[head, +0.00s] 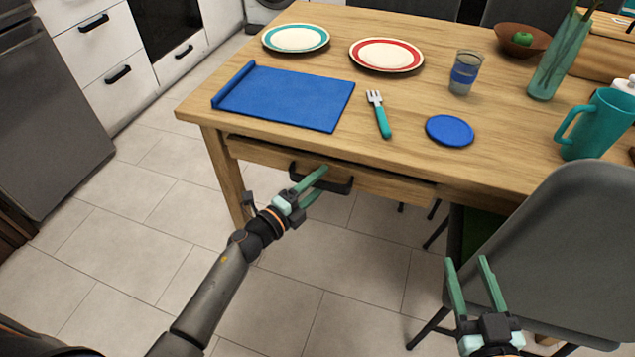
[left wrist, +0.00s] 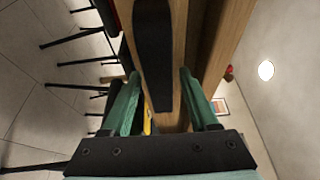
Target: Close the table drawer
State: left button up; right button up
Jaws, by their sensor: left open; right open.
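The wooden table drawer (head: 385,186) sits under the front edge of the table (head: 330,147), with a dark gap along its top, so it stands slightly open. Its black handle (head: 344,187) is on the middle of the drawer front. My left gripper (head: 322,181) is open at the handle, its green fingers overlapping it in the head view. In the left wrist view the dark handle (left wrist: 153,50) lies between the two spread fingers (left wrist: 163,90); contact cannot be told. My right gripper (head: 467,260) is open and empty, low in front of the grey chair.
A grey chair (head: 560,260) stands at the table's front right. The tabletop holds a blue mat (head: 285,98), two plates, a fork (head: 379,115), a blue disc (head: 450,130), a glass and a teal pitcher (head: 597,125). The tiled floor before the drawer is clear.

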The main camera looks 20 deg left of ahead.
pick_arm(q)
jog(key=shift+c, duration=0.3)
grip_shut()
dwell(1.0)
